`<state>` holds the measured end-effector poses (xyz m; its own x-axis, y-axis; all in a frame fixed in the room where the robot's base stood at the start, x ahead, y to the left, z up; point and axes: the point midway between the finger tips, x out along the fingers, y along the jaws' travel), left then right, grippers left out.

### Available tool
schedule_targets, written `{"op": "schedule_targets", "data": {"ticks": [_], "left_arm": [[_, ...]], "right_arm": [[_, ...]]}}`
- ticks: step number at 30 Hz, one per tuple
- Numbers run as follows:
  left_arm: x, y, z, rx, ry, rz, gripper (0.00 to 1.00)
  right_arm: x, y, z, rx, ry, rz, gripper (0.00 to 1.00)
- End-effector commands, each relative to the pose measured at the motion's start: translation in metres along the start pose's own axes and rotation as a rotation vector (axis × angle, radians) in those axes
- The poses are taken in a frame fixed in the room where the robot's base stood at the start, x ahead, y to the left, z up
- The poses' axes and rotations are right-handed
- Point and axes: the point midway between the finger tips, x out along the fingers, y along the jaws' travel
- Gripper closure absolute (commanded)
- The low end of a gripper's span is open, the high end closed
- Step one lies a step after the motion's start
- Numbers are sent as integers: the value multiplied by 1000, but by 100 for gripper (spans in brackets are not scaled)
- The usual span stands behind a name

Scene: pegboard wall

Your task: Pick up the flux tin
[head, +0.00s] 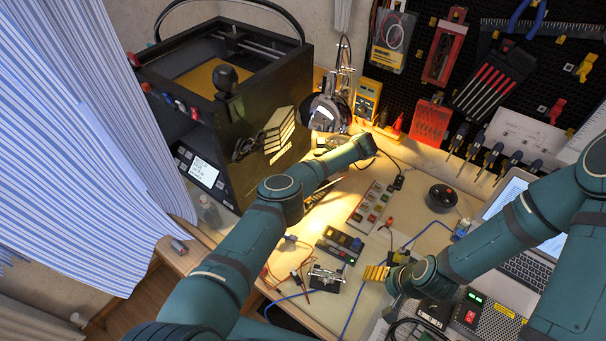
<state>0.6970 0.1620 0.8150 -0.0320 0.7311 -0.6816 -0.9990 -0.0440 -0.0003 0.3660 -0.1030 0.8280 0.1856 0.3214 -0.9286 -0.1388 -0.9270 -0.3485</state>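I cannot make out the flux tin for certain. A round black object with a small red spot (441,198) lies on the pale work mat right of centre, but I cannot tell whether it is the tin. My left arm reaches from the lower left to the back of the bench. Its end (368,146) is near the lit area under the lamp, and the fingers cannot be made out. My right arm comes in from the right, and its end (396,290) is low over the front of the bench. Its fingers are not clear, and any hold is hidden.
A black 3D printer (220,100) stands at the back left, beside a lamp (326,110). A component tray (370,207), a small clamp stand (326,276) and cables lie on the mat. A laptop (525,235) is at right. Tools hang on the pegboard (470,40).

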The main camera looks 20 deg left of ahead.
Motion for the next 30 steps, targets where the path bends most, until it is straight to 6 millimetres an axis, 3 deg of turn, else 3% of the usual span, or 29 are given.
{"op": "schedule_targets", "data": {"ticks": [12,20,26,27,30], "left_arm": [[49,1,1,0,1,2,14],[52,1,1,-1,0,1,14],[52,1,2,-1,0,1,81],[52,1,2,-1,0,1,87],[52,1,1,-1,0,1,87]], "right_arm": [[3,1,1,-1,-3,0,27],[2,1,1,-1,-3,0,27],[2,1,1,-1,-3,0,27],[2,1,1,-1,-3,0,27],[2,1,1,-1,-3,0,27]]}}
